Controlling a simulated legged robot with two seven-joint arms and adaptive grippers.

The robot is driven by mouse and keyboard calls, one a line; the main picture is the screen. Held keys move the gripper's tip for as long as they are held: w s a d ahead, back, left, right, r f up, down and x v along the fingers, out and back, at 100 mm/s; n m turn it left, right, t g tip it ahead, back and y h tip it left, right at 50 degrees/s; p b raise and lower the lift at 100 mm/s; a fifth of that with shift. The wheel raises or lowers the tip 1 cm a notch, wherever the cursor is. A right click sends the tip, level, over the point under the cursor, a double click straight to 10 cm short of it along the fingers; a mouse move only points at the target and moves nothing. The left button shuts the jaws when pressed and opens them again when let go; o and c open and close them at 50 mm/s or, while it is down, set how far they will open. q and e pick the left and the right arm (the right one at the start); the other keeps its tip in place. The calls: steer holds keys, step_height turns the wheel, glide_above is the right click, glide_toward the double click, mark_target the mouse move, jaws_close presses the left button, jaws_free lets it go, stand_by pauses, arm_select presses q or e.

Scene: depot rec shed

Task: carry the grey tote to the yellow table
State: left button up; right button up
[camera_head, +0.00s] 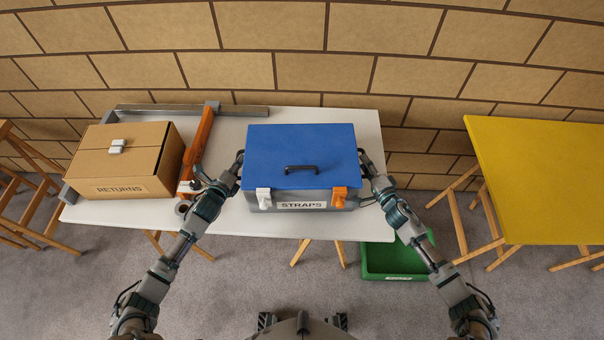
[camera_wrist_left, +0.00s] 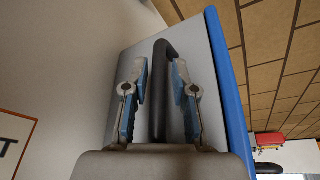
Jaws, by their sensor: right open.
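The grey tote (camera_head: 305,195) with a blue lid and a STRAPS label stands on the white table (camera_head: 240,222). It has a black lid handle, one white latch and one orange latch. My left gripper (camera_head: 238,163) is at the tote's left side. In the left wrist view its fingers (camera_wrist_left: 159,75) stand apart on either side of a black side handle (camera_wrist_left: 162,105), with gaps showing. My right gripper (camera_head: 367,165) is open at the tote's right side; its fingertips are partly hidden. The yellow table (camera_head: 540,180) stands to the right, with a bare top.
A cardboard RETURNS box (camera_head: 125,160) sits on the white table's left part. A green bin (camera_head: 385,262) is on the floor below. Floor shows between the tables.

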arm_select(q)
steer(key=shift+a+f, duration=0.1)
steer(key=shift+a, duration=0.15)
jaws_close()
arm_select(e)
steer(key=shift+a, duration=0.2)
steer(key=c, duration=0.6)
jaws_close()
steer(key=shift+d, duration=0.1)
steer(key=shift+r, duration=0.2)
